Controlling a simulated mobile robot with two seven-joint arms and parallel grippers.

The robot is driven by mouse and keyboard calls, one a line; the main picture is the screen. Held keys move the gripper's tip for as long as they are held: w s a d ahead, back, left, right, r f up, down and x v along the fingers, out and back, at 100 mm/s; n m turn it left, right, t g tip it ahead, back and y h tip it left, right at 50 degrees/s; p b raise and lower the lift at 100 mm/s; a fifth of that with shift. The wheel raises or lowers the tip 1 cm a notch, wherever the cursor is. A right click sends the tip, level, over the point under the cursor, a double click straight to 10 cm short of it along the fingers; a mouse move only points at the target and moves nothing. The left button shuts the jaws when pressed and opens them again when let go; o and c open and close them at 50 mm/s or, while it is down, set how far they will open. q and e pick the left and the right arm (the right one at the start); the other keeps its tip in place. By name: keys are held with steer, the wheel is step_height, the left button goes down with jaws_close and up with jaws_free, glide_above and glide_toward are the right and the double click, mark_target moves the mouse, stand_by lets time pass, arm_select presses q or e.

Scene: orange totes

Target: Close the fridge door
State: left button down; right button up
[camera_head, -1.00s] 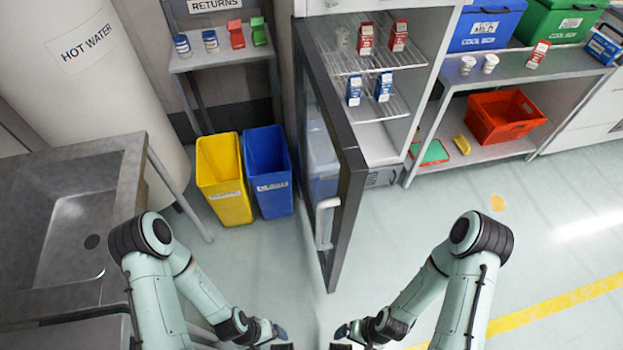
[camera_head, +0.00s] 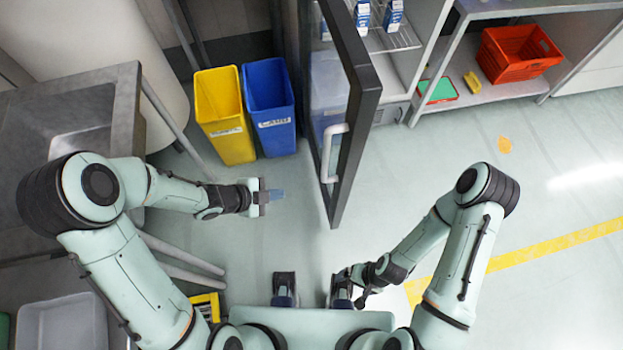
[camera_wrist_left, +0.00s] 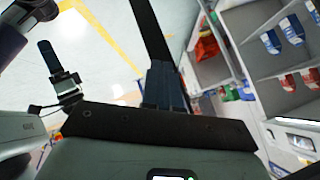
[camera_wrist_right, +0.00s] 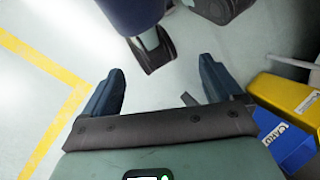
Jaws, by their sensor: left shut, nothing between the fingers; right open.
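The fridge door (camera_head: 358,110) stands open, jutting out from the fridge (camera_head: 415,45) toward me. Its pale handle (camera_head: 328,152) is on the face turned left. My left gripper (camera_head: 278,195) is shut and empty, left of the door and lower than the handle in the head view, with a gap between them. In the left wrist view its fingers (camera_wrist_left: 165,85) are together, and a dark upright bar, seemingly the door edge (camera_wrist_left: 150,30), shows beyond them. My right gripper (camera_head: 350,287) is low near my base, below the door's end. Its fingers (camera_wrist_right: 160,88) are open and empty in the right wrist view.
A yellow bin (camera_head: 222,110) and a blue bin (camera_head: 270,105) stand left of the door. A metal sink unit (camera_head: 120,110) is further left. Shelving with a red crate (camera_head: 518,55) is right of the fridge.

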arm_select(q)
step_height(320, 180, up, 6)
steer(key=m+b, duration=0.1)
steer(key=m, duration=0.8)
steer(key=m+b, duration=0.2)
steer(key=b, duration=0.3)
glide_toward(322, 180)
steer(key=x, duration=0.6)
steer(key=shift+w+a+g+h, duration=0.15)
steer(key=shift+a+g+h, duration=0.05)
steer(key=shift+g+h, duration=0.1)
steer(key=shift+d+f, duration=0.1)
steer(key=shift+f, duration=0.05)
